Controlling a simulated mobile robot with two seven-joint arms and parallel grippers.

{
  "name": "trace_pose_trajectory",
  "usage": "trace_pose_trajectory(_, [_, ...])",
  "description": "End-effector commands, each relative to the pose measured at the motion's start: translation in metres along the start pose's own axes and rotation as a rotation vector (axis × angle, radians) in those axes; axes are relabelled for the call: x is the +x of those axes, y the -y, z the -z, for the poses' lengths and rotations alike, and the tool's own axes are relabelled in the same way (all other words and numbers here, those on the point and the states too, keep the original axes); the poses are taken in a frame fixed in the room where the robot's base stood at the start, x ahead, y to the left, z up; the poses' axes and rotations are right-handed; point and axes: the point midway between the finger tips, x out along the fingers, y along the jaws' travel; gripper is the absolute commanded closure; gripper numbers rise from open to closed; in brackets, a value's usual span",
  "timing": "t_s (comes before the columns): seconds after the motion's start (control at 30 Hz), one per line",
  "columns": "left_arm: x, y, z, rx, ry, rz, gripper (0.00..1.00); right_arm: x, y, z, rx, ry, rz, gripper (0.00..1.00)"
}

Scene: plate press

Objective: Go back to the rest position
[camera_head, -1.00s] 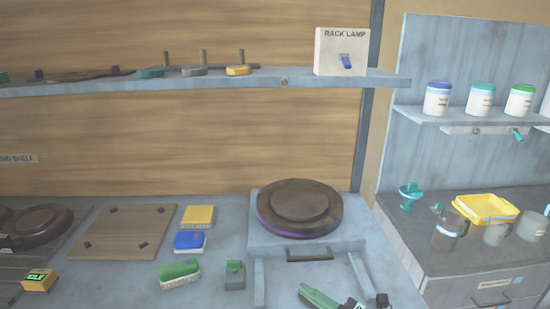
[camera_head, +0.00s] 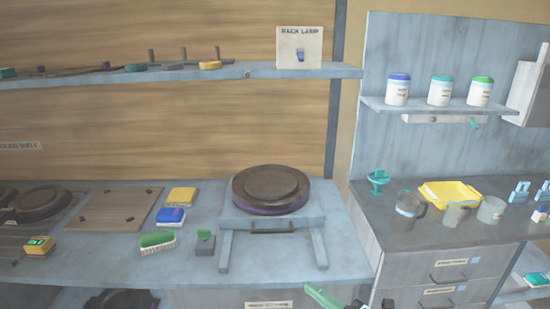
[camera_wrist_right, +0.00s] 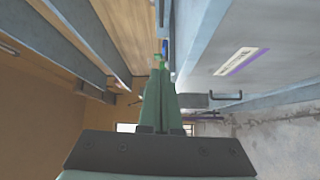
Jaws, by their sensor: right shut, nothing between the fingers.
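My right gripper (camera_head: 340,303) shows at the bottom edge of the head view, in front of the bench and below the round plate press (camera_head: 270,190). Its green fingers are together and hold nothing. In the right wrist view the shut fingers (camera_wrist_right: 160,62) point forward past the bench front, which lies on the right. They appear clear of it, though the exact gap is hard to tell. Most of the right arm is cut off by the frame. My left gripper is in neither view.
A side counter (camera_head: 399,227) with drawers, jugs and a yellow tray (camera_head: 452,194) stands at right. The rack lamp box (camera_head: 299,48) sits on the shelf above.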

Motion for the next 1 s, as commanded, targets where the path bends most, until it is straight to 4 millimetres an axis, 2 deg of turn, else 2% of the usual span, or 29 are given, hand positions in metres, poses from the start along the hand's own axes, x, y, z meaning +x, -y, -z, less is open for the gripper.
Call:
trace_pose_trajectory(0.03, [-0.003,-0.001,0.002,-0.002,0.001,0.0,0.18,-0.007,0.009,0.008,0.097,0.038,-0.002,1.0])
trace_pose_trajectory(0.17, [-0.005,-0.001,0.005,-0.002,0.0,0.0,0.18,-0.025,0.026,0.012,0.335,0.162,-0.014,1.0])
trace_pose_trajectory(0.27, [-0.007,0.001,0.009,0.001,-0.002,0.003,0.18,-0.046,0.047,0.015,0.544,0.28,-0.012,1.0])
trace_pose_trajectory(0.37, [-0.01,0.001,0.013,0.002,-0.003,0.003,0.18,-0.077,0.074,0.023,0.792,0.425,0.001,1.0])
trace_pose_trajectory(0.43, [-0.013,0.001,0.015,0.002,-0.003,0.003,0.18,-0.105,0.097,0.032,0.98,0.543,0.016,1.0])
trace_pose_trajectory(0.6, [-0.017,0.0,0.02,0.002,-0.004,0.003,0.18,-0.174,0.147,0.065,1.371,0.808,0.062,1.0])
trace_pose_trajectory(0.7, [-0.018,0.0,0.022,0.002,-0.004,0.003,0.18,-0.203,0.164,0.084,1.52,0.916,0.085,1.0])
trace_pose_trajectory(0.8, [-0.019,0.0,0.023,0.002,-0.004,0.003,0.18,-0.221,0.173,0.097,1.606,0.98,0.097,1.0])
trace_pose_trajectory(1.0, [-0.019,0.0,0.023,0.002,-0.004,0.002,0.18,-0.228,0.178,0.102,1.642,1.007,0.104,1.0])
